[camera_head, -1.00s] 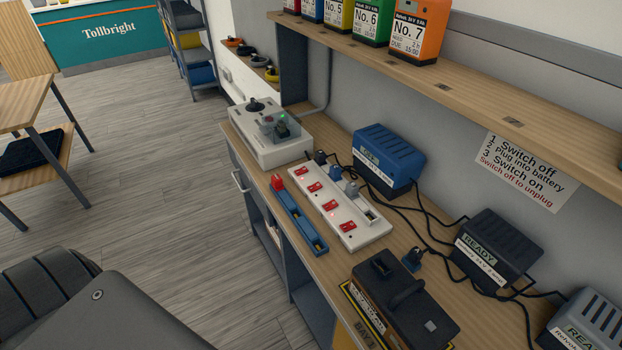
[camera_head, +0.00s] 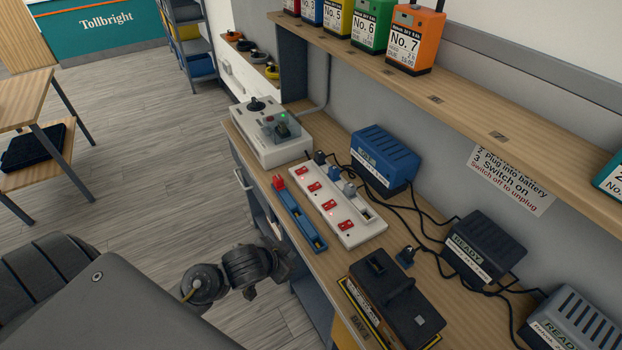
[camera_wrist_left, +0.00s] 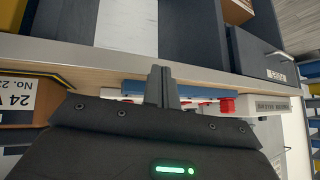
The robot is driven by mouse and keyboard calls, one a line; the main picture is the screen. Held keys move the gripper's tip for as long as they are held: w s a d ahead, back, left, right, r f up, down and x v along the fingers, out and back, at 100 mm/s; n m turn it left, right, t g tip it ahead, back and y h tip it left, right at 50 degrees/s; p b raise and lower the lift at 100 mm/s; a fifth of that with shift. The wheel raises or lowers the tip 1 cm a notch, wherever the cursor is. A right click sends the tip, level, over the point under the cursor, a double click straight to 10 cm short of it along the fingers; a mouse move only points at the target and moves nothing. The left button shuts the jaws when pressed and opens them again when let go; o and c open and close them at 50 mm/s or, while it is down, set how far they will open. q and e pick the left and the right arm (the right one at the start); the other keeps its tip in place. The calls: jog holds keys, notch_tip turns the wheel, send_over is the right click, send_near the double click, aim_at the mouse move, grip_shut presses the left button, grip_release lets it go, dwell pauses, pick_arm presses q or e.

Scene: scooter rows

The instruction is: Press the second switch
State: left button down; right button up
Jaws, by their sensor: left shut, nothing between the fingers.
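A white power strip (camera_head: 352,237) with several red rocker switches lies on the bench. Counted from the far end, the second red switch (camera_head: 314,186) is beside a plug; small red lights show near some switches. My left gripper (camera_head: 284,262) is just off the bench's front edge, apart from the strip and partly hidden by its own wrist. In the left wrist view its fingers (camera_wrist_left: 162,86) are together and empty, with parts of the strip and red switches (camera_wrist_left: 205,102) behind them. My right gripper is not in view.
A blue tray (camera_head: 300,220) with a red item lies along the strip's front. A dark battery (camera_head: 394,295) stands at the near end. Chargers, including a blue one (camera_head: 385,160), and loose cables lie behind. A white joystick box (camera_head: 268,140) is at the far end. A shelf overhangs the back.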

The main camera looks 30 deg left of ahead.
pick_arm(q)
jog(key=w+a+r+h, duration=0.1)
jog(key=w+r, duration=0.1)
jog(key=w, duration=0.2)
jog(key=w+a+r+m+t+h, duration=0.1)
jog(key=w+r, duration=0.2)
jog(key=w, duration=0.1)
jog(key=w+a+r+m+t, duration=0.1)
jog(key=w+r, duration=0.1)
jog(key=w, duration=0.2)
jog(key=shift+a+r+h, duration=0.15)
jog(key=shift+r+h, duration=0.1)
jog(key=shift+h, duration=0.15)
jog(key=w+a+r+g+h, duration=0.1)
jog(key=w+a+r, duration=0.2)
jog(key=a+r, duration=0.3)
jog(key=shift+w+a+r+h, duration=0.35)
jog(key=shift+w+a+h, duration=0.05)
jog(key=shift+a, duration=0.15)
jog(key=shift+w+f, duration=0.1)
send_over(310, 188)
notch_tip(310, 188, down, 6)
jog(key=shift+a+r, duration=0.1)
jog(key=shift+a, duration=0.05)
notch_tip(310, 188, down, 3)
jog(key=shift+r+p, duration=0.2)
jog(key=shift+p, duration=0.15)
jog(key=shift+w+f, duration=0.15)
jog(key=shift+f, duration=0.7)
